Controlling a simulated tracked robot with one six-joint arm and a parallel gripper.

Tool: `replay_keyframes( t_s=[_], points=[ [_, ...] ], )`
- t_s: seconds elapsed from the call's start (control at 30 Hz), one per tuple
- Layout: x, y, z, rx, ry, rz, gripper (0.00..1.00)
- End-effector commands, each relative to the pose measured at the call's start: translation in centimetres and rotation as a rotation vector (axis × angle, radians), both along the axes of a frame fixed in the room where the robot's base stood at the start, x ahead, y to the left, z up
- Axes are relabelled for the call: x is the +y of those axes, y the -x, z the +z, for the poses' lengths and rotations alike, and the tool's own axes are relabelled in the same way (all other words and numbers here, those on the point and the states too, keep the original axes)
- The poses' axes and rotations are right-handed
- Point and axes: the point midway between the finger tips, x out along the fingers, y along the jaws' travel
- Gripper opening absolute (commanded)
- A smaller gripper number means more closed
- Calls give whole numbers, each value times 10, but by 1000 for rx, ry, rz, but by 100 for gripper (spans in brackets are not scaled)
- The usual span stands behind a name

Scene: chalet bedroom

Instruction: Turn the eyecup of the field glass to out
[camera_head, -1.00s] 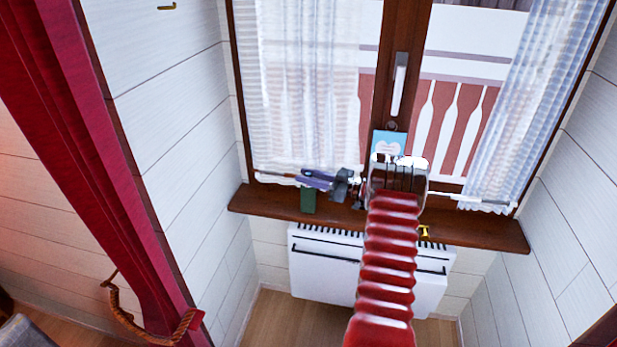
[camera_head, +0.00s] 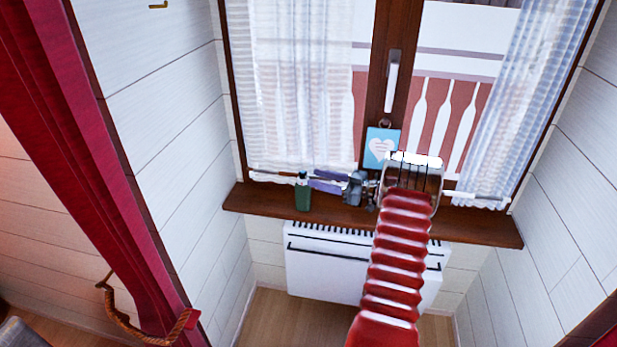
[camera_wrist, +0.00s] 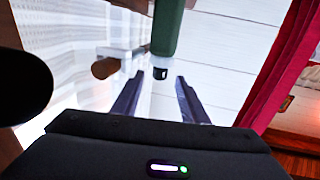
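The field glass (camera_head: 303,194) is a green tube standing upright on the brown windowsill, with its narrow black eyecup (camera_head: 302,175) at the top. My gripper (camera_head: 314,180) points left from the end of my red arm, its purple fingers just right of the eyecup. In the wrist view the field glass (camera_wrist: 166,28) hangs from the top edge, its black eyecup (camera_wrist: 160,73) downward. There my gripper (camera_wrist: 160,80) is open and empty, and the eyecup appears between the fingertips with a gap on each side. How far the eyecup is turned cannot be told.
A blue card with a white heart (camera_head: 381,148) hangs below the window handle. Thin curtains (camera_head: 300,90) hang behind the windowsill (camera_head: 262,204). A white radiator (camera_head: 325,272) stands below it. The sill's left end is clear. A red curtain (camera_head: 105,170) hangs at left.

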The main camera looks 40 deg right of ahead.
Motion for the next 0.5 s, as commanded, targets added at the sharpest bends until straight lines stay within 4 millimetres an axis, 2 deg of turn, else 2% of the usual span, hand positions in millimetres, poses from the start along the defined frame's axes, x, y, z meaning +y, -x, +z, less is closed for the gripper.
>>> replay_keyframes(
  t_s=[0.3, 0.5],
  points=[
    [-26, 48, 0, 0, 1, -2, 40],
    [-33, 63, 0, -1, 0, 0, 40]
  ],
)
